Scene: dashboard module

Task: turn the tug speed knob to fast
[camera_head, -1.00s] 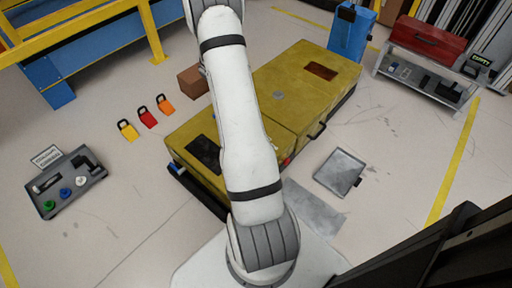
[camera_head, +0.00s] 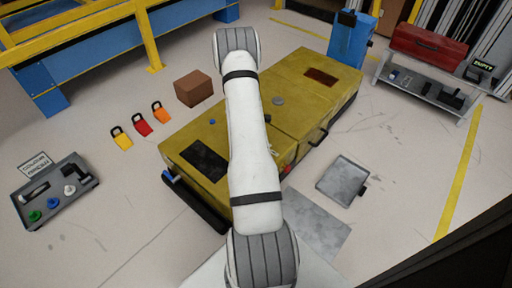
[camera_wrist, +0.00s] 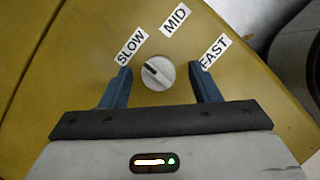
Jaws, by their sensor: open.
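The tug (camera_head: 300,80) is a long, low yellow vehicle on the floor in the head view. In the wrist view its yellow panel (camera_wrist: 75,60) carries a round light-grey knob (camera_wrist: 160,74). The labels SLOW (camera_wrist: 131,47), MID (camera_wrist: 176,18) and FAST (camera_wrist: 214,51) are set around it from left to right. The knob's dark mark points up and left, toward SLOW. My gripper (camera_wrist: 161,70) is open, with one finger on each side of the knob and a visible gap to both. My arm hides the gripper in the head view.
A brown box (camera_head: 193,88) and several coloured padlocks (camera_head: 142,125) lie left of the tug. A tool tray (camera_head: 60,205) is at far left. A red toolbox (camera_head: 427,46) sits on a bench at upper right.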

